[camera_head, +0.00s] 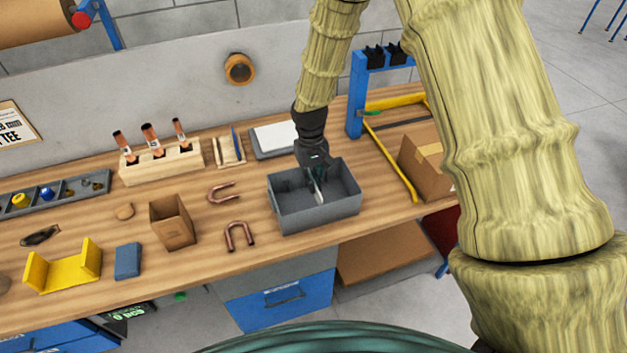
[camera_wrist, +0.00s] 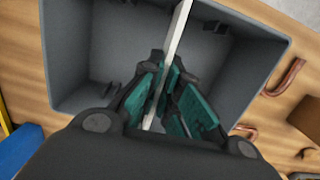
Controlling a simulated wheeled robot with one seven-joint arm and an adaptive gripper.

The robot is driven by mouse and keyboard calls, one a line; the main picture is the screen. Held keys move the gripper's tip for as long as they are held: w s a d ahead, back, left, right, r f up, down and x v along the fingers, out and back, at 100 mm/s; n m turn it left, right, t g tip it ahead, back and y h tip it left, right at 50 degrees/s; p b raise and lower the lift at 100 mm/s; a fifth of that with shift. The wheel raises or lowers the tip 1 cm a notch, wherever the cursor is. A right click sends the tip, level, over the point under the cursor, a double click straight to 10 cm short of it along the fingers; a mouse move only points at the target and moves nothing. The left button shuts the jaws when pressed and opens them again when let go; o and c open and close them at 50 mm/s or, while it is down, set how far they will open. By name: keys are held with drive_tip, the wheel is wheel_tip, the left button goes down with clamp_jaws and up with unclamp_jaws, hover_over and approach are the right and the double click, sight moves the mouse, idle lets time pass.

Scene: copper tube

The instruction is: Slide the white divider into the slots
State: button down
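The white divider (camera_head: 320,197) is a thin flat plate. It stands on edge inside the grey bin (camera_head: 312,220), seen nearly edge-on as a pale strip (camera_wrist: 177,32) in the wrist view. My gripper (camera_head: 316,170) reaches down into the bin's opening. Its teal finger pads (camera_wrist: 167,98) are closed around the divider, one on each side. In the wrist view the bin wall (camera_wrist: 272,62) has a small dark raised feature (camera_wrist: 215,27) to the right of the divider, perhaps a slot guide. The divider's lower edge and its fit in any slots are hidden or unclear.
Two copper U-bends (camera_head: 239,236) and a small open cardboard box (camera_head: 172,222) lie left of the bin. A blue frame (camera_head: 357,95) stands behind. The front table edge is close to the bin.

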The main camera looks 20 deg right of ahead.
drive_tip(key=shift+f+b, duration=1.35)
drive_tip(key=shift+f, duration=1.65)
drive_tip(key=c, duration=1.6)
unclamp_jaws()
drive_tip(key=shift+o, duration=0.2)
drive_tip(key=r, duration=0.4)
drive_tip(key=w+r, duration=0.1)
drive_tip(key=r, duration=0.7)
drive_tip(key=shift+w, duration=0.15)
drive_tip(key=shift+f, duration=0.1)
